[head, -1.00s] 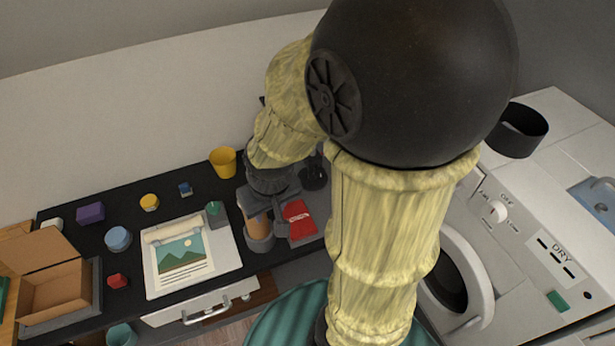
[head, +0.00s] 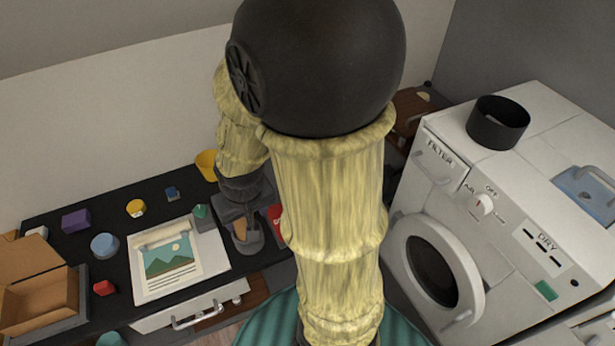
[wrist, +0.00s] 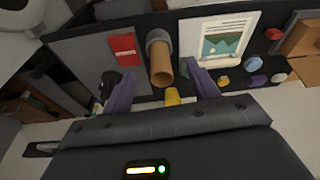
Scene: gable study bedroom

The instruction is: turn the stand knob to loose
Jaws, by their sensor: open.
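My gripper (wrist: 163,90) is open, its two purple fingers apart and seen from the wrist. In the head view my gripper (head: 240,205) is over the dark desk, partly hidden by my arm. A small black piece (wrist: 108,82), possibly the stand with its knob, stands beside the left finger in the wrist view; my arm hides it in the head view. I cannot read any knob setting. A brown cylinder (wrist: 162,68) in a grey cup (wrist: 158,37) lies beyond the fingers, roughly between them in the picture. I cannot tell whether the fingers touch anything.
On the desk are a red card (wrist: 124,49), a picture sheet (head: 172,260), a yellow cup (head: 207,165), small coloured blocks and an open cardboard box (head: 40,302). A white dryer (head: 520,240) with a dial (head: 484,204) stands at the right. A white wall closes the back.

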